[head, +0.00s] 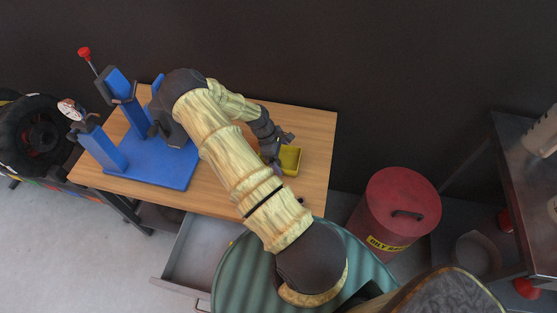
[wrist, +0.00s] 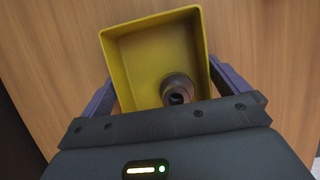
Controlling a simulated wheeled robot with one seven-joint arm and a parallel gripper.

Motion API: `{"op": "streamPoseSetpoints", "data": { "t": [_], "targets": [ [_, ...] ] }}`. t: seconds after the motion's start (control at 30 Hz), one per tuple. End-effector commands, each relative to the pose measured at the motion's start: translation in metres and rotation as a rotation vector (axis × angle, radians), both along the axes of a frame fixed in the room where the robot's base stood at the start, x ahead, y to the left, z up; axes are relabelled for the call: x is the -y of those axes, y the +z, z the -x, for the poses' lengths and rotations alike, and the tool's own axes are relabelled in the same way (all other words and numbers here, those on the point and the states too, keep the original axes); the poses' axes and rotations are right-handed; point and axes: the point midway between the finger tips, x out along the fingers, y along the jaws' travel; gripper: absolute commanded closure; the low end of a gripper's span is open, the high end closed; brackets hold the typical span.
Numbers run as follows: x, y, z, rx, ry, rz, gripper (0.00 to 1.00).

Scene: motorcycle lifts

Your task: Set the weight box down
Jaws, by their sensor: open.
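The yellow weight box (head: 292,158) rests on the right part of the wooden table, partly hidden by my gripper in the head view. In the wrist view the open-topped box (wrist: 150,55) holds a small brownish round weight (wrist: 178,88) near its lower right corner. My gripper (head: 280,152) is at the box's left side in the head view. In the wrist view my gripper (wrist: 160,76) is open, with one purple finger on each side of the box's near part. Whether either finger touches a wall cannot be told.
A blue stand (head: 150,162) occupies the table's left part. The wooden table (head: 312,125) is bare behind and right of the box. An open drawer (head: 203,250) juts out in front. A red oily-waste can (head: 395,205) stands at right, beside a dark bench (head: 515,150).

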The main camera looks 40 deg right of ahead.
Motion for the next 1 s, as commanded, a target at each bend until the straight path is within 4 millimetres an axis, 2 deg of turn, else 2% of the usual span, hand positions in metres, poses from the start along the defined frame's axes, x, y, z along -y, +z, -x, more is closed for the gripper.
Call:
{"op": "streamPoseSetpoints", "data": {
  "t": [0.33, 0.47, 0.57, 0.83, 1.0],
  "targets": [
    [-0.001, 0.0, 0.0, 0.0, 0.001, 0.0, 0.0],
    [-0.001, 0.0, 0.0, 0.0, 0.001, 0.0, 0.26],
    [0.0, 0.001, 0.0, 0.0, 0.001, 0.0, 0.34],
    [0.0, 0.004, -0.001, 0.001, 0.0, 0.0, 0.34],
    [-0.001, 0.021, -0.001, 0.003, -0.001, -0.001, 0.34]
  ]
}}
